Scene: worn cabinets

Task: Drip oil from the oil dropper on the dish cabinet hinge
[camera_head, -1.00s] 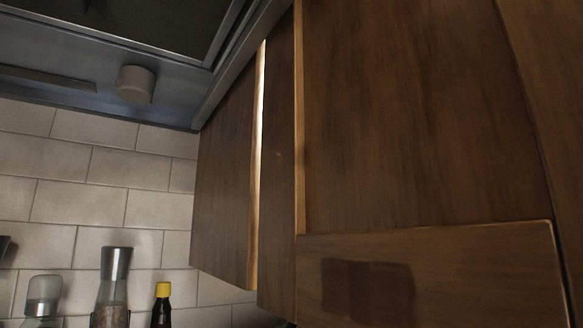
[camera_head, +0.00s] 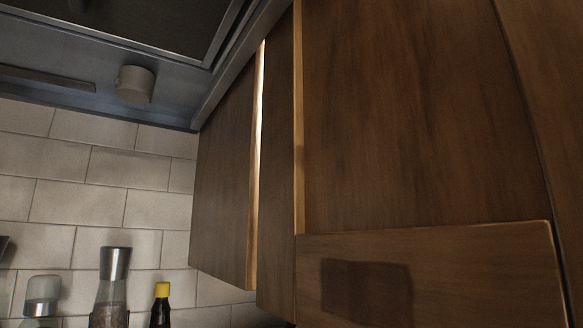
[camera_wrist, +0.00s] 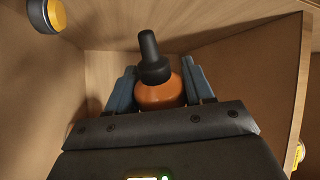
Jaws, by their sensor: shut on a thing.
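The oil dropper (camera_wrist: 158,92), an orange bottle with a black nozzle cap, is in the wrist view. My gripper (camera_wrist: 160,86) is shut on its orange body, with a blue-grey finger on each side, and the nozzle points up and slightly left in the picture. Wooden cabinet panels surround it. A yellow part (camera_wrist: 298,155) shows at the right edge, by a panel edge; I cannot tell if it is the hinge. In the head view the wooden cabinet (camera_head: 410,120) fills the right side. No hinge can be made out there, and my gripper is not visible in that view.
A yellow and dark round object (camera_wrist: 46,15) is at the wrist view's top left. In the head view, a cabinet panel (camera_head: 222,190) hangs left of a bright gap. A range hood (camera_head: 170,105) is upper left; a grinder (camera_head: 112,285) and a yellow-capped bottle (camera_head: 161,305) stand below.

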